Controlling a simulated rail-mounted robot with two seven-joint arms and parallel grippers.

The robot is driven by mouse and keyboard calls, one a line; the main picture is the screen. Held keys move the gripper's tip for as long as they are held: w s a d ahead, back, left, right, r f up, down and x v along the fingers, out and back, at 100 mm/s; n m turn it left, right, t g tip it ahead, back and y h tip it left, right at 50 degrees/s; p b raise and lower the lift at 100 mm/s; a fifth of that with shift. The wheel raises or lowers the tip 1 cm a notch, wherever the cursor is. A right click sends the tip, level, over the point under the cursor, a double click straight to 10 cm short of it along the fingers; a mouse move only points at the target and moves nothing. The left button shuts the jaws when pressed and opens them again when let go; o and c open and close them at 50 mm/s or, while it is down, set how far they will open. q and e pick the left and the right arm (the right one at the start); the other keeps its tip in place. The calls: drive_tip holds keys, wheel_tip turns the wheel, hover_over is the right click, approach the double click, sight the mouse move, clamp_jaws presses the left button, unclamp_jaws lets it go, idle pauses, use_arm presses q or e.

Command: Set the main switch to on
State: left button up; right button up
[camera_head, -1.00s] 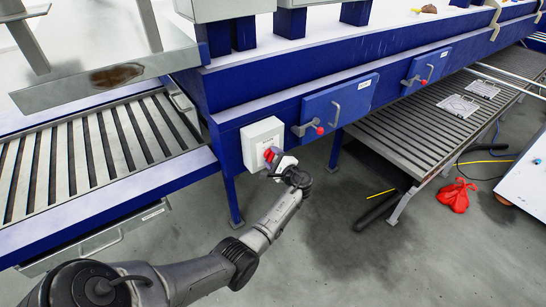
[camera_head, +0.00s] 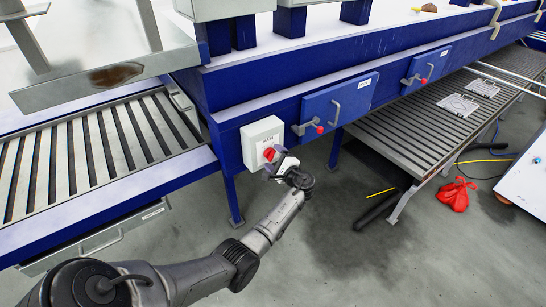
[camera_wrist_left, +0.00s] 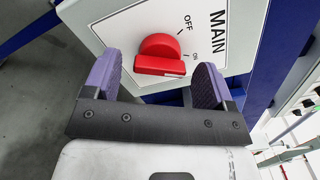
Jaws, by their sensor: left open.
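The main switch is a red rotary knob (camera_wrist_left: 160,55) on a light grey box (camera_head: 262,140) at the machine's corner. It also shows in the head view (camera_head: 268,154). In the left wrist view its raised bar lies crosswise, its right end close to the ON mark (camera_wrist_left: 193,57). The OFF mark (camera_wrist_left: 187,22) sits higher up, beside the label MAIN (camera_wrist_left: 217,32). My left gripper (camera_wrist_left: 155,78) is open, with purple fingers on both sides of the knob and visible gaps to it. It also shows in the head view (camera_head: 278,163). My right gripper is not in view.
A slatted conveyor (camera_head: 85,150) is at the left, another (camera_head: 425,125) at the right. A red bag (camera_head: 456,195) lies on the floor. Floor before the box is clear.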

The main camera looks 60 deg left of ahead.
use_arm(q)
drive_tip(key=d, duration=1.2)
drive_tip(key=shift+w+d, duration=0.35)
drive_tip(key=shift+d, duration=0.05)
